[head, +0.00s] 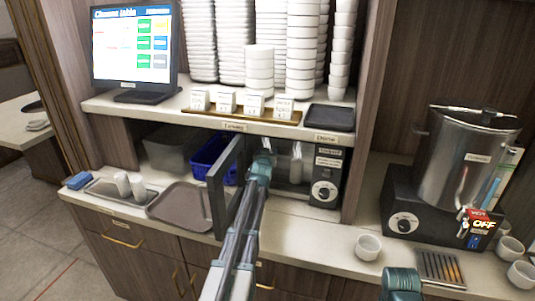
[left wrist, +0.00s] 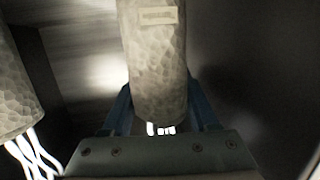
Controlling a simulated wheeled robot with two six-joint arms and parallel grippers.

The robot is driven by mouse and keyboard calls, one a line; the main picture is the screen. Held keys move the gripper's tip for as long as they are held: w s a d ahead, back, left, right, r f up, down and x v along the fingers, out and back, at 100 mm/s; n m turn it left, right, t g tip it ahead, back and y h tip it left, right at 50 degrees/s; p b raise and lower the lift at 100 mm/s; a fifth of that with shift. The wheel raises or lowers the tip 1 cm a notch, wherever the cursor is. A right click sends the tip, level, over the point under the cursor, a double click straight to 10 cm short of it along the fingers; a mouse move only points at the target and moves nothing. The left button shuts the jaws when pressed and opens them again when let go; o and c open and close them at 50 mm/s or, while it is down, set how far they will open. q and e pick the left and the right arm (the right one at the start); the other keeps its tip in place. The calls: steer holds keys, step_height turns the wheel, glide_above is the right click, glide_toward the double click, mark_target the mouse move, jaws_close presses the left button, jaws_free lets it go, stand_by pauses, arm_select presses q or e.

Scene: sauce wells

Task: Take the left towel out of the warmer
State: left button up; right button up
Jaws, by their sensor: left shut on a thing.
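The warmer (head: 325,190) stands under the counter shelf, its dark door (head: 225,185) swung open to the left. My left gripper (head: 264,156) is inside its opening. In the left wrist view, my left gripper (left wrist: 160,122) is shut on a pale, dimpled rolled towel (left wrist: 155,65), with a blue finger on each side. A second towel (left wrist: 14,90) shows at the left edge of that view, apart from the held one.
A brown tray (head: 180,207) lies left of the door. A smaller grey tray (head: 105,190) holds two white rolls. A blue basket (head: 212,160) sits behind the door. A white cup (head: 367,247) and a steel pot (head: 465,160) stand at right. Stacked bowls fill the shelf above.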

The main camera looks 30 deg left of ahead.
arm_select(q)
steer(key=f+p+v, duration=0.1)
steer(key=v, duration=1.7)
steer(key=shift+s+f, duration=0.2)
steer(key=shift+f, duration=0.05)
steer(key=shift+d+r+p, duration=0.1)
steer(key=shift+p, duration=0.2)
